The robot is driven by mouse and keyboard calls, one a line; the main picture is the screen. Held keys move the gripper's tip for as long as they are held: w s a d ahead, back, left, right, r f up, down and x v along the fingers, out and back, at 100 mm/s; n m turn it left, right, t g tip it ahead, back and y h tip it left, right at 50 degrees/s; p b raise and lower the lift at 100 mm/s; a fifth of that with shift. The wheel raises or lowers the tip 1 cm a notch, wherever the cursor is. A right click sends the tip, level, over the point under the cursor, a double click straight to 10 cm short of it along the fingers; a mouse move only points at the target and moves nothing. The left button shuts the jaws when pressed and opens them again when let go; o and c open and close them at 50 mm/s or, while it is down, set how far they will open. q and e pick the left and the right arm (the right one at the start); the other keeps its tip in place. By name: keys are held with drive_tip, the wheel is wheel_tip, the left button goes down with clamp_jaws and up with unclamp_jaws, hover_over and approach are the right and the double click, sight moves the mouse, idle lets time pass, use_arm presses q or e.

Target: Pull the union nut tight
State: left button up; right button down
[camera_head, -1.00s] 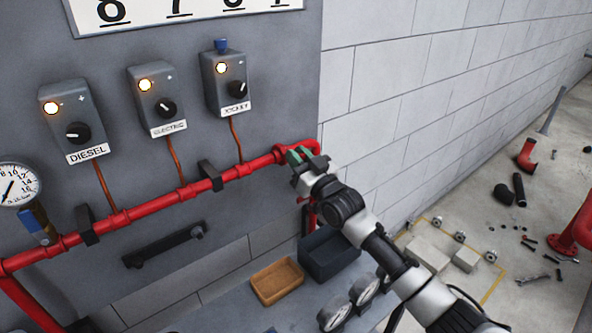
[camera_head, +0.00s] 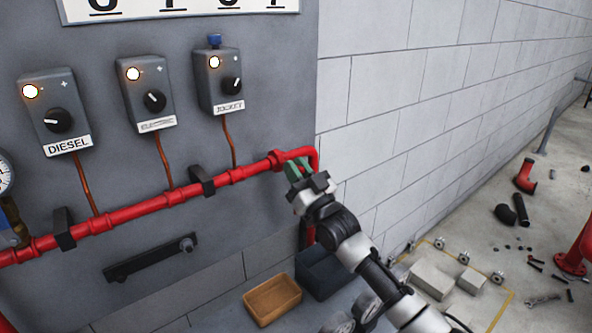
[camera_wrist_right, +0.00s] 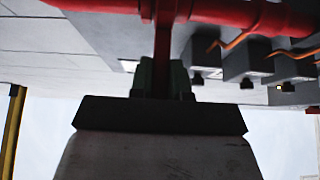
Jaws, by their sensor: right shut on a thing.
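The red pipe (camera_head: 150,209) runs along the grey wall and bends down at its right end. A red collar (camera_head: 275,160), which looks like the union nut, sits just before that bend; it also shows at the top of the right wrist view (camera_wrist_right: 163,10). My right gripper (camera_head: 297,168) is at the bend, just right of the collar. In the wrist view its green fingertips (camera_wrist_right: 162,76) are shut on a dark red bar (camera_wrist_right: 163,52) that reaches out from the collar. The fingers partly hide the bar. My left gripper is not in view.
Switch boxes marked DIESEL (camera_head: 55,108), ELECTRIC (camera_head: 147,92) and JOCKEY (camera_head: 219,80) are above the pipe. A brown tray (camera_head: 272,300) and a dark bin (camera_head: 322,272) stand below. The block wall (camera_head: 400,110) is close on the right. Loose parts lie on the floor.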

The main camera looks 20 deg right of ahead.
drive_tip(key=c, duration=1.1)
unclamp_jaws()
drive_tip(key=b+v, duration=0.2)
drive_tip(key=v, duration=0.8)
drive_tip(key=shift+s+d+f, duration=0.15)
drive_tip(key=shift+s+f, duration=0.05)
drive_tip(key=shift+s, duration=0.1)
